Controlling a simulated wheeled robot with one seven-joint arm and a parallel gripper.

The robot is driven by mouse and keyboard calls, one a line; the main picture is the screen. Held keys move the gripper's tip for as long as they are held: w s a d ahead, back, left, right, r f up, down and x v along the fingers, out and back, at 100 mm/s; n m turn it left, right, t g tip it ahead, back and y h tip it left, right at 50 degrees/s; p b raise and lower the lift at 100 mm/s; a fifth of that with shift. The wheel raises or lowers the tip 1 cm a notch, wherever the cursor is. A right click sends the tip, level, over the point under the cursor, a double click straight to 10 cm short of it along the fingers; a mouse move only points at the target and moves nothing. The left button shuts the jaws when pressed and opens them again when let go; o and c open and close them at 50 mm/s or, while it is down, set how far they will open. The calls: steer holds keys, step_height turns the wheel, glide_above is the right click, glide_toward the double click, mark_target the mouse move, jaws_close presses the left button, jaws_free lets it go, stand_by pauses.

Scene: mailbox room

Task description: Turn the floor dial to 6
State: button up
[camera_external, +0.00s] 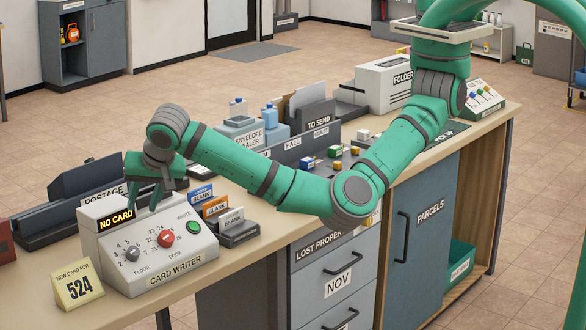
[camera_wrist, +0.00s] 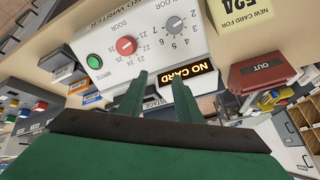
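The card writer (camera_external: 180,268) is a pale sloped box on the counter. Its floor dial is a small grey knob (camera_external: 132,254) ringed by numbers, left of the red door dial (camera_external: 166,239). In the wrist view the floor dial (camera_wrist: 174,24) is near the top, beyond the fingertips, with the door dial (camera_wrist: 127,46) to its left. I cannot tell for certain which number the floor dial points to. The display (camera_wrist: 188,76) reads NO CARD. My gripper (camera_external: 143,207) hangs over the back of the writer, fingers apart and empty (camera_wrist: 159,80), touching neither dial.
A green WRITE button (camera_external: 194,227) is on the same panel. A NEW CARD FOR 524 sign (camera_external: 79,284) stands at left. Blank card holders (camera_external: 236,226) stand to the right, and a dark postage organiser (camera_external: 60,210) is behind.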

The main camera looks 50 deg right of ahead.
steer(key=n+g+y, duration=0.1)
steer(key=n+g, duration=0.1)
glide_toward(134, 251)
steer(key=x, duration=0.8)
steer(key=shift+f, duration=0.25)
steer(key=shift+c, duration=0.3)
steer(key=c, duration=0.7)
